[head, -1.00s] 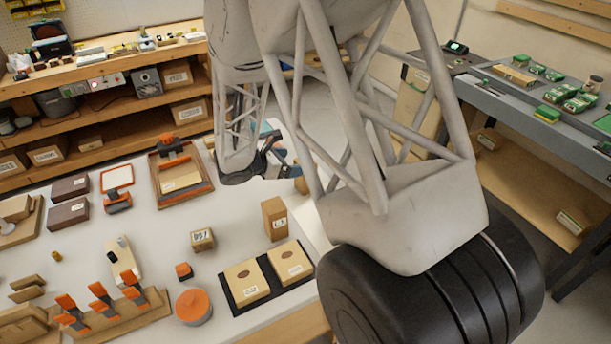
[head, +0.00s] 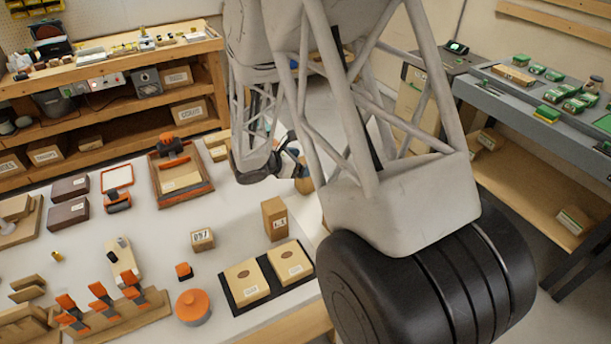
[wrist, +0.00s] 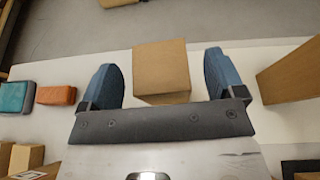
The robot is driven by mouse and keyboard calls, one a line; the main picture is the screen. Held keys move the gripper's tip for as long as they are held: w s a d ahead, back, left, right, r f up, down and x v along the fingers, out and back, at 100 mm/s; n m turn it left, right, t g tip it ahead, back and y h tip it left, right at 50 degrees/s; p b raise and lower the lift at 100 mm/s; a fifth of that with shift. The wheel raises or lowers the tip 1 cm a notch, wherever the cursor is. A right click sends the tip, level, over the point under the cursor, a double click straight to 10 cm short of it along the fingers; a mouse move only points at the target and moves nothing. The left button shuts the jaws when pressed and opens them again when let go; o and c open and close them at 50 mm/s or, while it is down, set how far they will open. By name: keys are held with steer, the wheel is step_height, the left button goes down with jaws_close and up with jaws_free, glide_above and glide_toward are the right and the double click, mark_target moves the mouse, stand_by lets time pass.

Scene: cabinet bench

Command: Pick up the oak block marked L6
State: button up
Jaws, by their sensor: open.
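In the wrist view, a plain oak-coloured block (wrist: 162,70) stands between the two blue fingers of my gripper (wrist: 160,78). The fingers are spread to either side of it, with a visible gap on the right; contact on the left is hard to tell. No label shows on its visible faces, so I cannot read L6. In the head view my gripper (head: 291,160) is at the bench's far right, partly hidden by my arm. A small part of a block (head: 304,185) shows just below it. A taller oak block (head: 274,220) with a partly legible label stands nearer the camera.
Another wooden block (wrist: 288,72) stands close to the right finger. A teal piece (wrist: 14,96) and an orange piece (wrist: 56,95) lie to the left. A black tray (head: 237,298) with two boxes and a small labelled block (head: 202,239) are nearer the camera.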

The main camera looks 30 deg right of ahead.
steer(key=shift+x, duration=0.9)
steer(key=c, duration=1.4)
